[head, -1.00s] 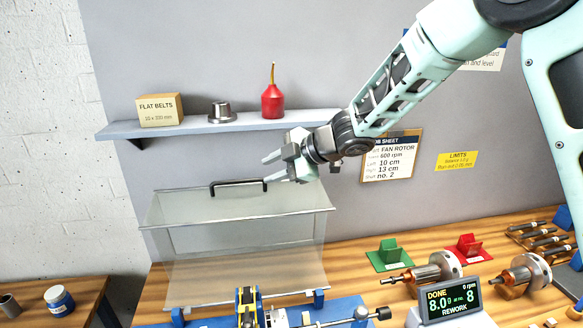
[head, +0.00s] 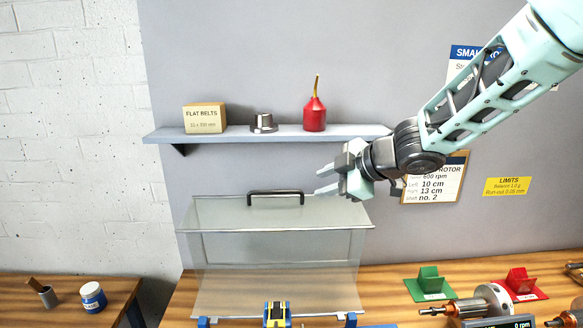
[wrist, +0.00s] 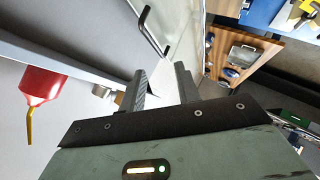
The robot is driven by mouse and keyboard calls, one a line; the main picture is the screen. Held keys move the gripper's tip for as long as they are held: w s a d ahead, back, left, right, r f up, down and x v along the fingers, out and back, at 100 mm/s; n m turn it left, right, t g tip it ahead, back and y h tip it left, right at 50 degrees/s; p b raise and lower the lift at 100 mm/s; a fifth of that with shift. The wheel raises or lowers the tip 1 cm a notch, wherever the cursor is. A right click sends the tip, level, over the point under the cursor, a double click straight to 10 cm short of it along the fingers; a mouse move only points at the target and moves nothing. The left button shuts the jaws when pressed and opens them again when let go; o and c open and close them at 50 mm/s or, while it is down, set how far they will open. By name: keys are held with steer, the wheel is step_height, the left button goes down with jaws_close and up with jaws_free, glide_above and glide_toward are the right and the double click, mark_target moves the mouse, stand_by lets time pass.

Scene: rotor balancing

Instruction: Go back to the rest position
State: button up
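My gripper (head: 322,182) is raised in front of the grey wall, to the right of the black handle (head: 275,193) of the clear guard cover (head: 275,245). Its two fingers are apart with nothing between them, and they point left in the head view. In the wrist view my gripper (wrist: 160,88) also shows spread, empty fingers, with the handle (wrist: 146,20) beyond them and apart from them. The guard cover stands over the machine on the bench. The fingers touch nothing that I can see.
A shelf (head: 270,135) on the wall holds a flat belts box (head: 205,118), a metal part (head: 263,122) and a red oil can (head: 315,115), close above my gripper. Green (head: 430,282) and red (head: 521,282) stands and rotors are on the bench at right. A side table (head: 70,292) stands at left.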

steer(key=s+f+m+g+h+b, duration=0.2)
steer(key=s+f, duration=0.5)
steer(key=s, duration=0.4)
steer(key=s+d+f+m+g+h+b, duration=0.1)
steer(key=s+f+m+g+h+b, duration=0.2)
steer(key=s, duration=0.9)
steer(key=s+d+f+m+g+h+b, duration=0.1)
steer(key=s+f+m+b, duration=0.4)
steer(key=s+f, duration=0.7)
steer(key=shift+s+m+g+h+b, duration=0.25)
steer(key=shift+g+h+b, duration=0.45)
steer(key=shift+g+b, duration=0.45)
